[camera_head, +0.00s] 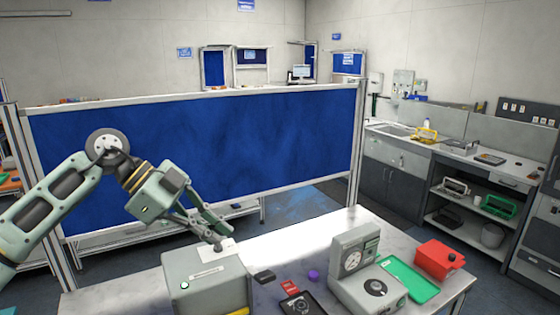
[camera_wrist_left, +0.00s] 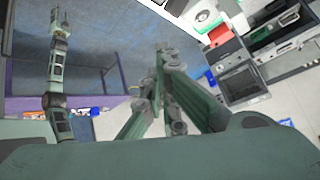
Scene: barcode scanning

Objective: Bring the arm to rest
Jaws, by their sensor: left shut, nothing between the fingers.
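My left gripper (camera_head: 218,241) comes in from the left on a pale green arm. Its fingers are shut and empty. In the head view they point down and to the right, in front of or above a grey box-shaped device (camera_head: 207,283) with a white label. I cannot tell whether they touch a white card-like piece (camera_head: 216,251) there. In the left wrist view the green fingers of the left gripper (camera_wrist_left: 163,50) come together. A jointed arm at the left of that view looks like my right arm; its gripper end is too small to read.
The table (camera_head: 300,243) holds a black phone-like item (camera_head: 300,305), a purple cap (camera_head: 314,275), a grey dial device (camera_head: 358,268), a green tray (camera_head: 410,279) and a red box (camera_head: 440,259). A blue partition (camera_head: 220,145) stands behind. The table's middle back is bare.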

